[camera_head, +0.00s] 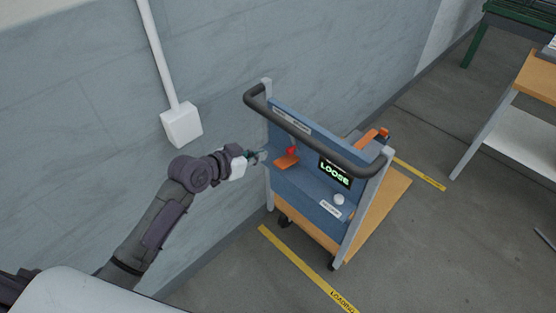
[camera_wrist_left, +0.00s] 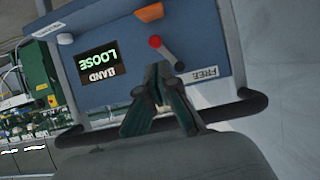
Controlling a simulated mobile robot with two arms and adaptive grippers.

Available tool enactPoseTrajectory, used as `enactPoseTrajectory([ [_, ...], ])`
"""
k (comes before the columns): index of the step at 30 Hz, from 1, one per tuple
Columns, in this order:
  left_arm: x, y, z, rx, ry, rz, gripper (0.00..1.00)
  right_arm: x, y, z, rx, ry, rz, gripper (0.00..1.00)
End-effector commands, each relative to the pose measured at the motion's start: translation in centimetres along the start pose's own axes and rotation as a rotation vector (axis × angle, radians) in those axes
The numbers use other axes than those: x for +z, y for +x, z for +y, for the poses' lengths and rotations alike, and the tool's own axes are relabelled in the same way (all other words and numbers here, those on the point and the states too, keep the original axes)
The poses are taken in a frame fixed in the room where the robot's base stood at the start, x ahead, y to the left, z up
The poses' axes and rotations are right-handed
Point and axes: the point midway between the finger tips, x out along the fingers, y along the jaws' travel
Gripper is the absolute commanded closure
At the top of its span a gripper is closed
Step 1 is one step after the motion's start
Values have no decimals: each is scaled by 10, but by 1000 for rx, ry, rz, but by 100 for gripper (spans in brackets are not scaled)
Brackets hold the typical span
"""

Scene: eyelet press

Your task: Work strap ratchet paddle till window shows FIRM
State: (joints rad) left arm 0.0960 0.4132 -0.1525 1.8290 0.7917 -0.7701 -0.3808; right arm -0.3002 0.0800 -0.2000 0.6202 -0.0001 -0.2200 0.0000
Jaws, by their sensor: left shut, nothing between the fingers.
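A cart with a blue panel (camera_head: 310,190) stands by the wall. Its dark window (camera_head: 335,174) reads LOOSE; in the left wrist view the window (camera_wrist_left: 99,62) reads BAND LOOSE, upside down. An orange paddle (camera_head: 286,162) sticks out of the panel's left part, and shows at the top of the wrist view (camera_wrist_left: 150,12). Beside it is a lever with a red knob (camera_head: 292,149), near a FREE label (camera_wrist_left: 203,76). My left gripper (camera_head: 264,157) is shut and empty at the panel's left side, left of the paddle. In the wrist view its fingertips overlap the lever's grey arm; contact is unclear.
A dark handlebar (camera_head: 318,143) runs across the cart's top, between grey posts. A white knob (camera_head: 339,199) sits low on the panel. The wall with a white box (camera_head: 181,125) is close at left.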

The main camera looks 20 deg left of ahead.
Motion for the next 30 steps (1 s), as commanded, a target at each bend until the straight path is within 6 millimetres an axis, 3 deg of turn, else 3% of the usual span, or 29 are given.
enactPoseTrajectory([
  [14,-1,93,2,3,-3,0,100,0,-2,0,0,0,0,100],
  [21,32,100,1,1,-2,-2,100,0,-1,0,0,0,0,100],
  [30,39,101,0,0,-1,-1,100,0,-1,0,0,0,0,100],
])
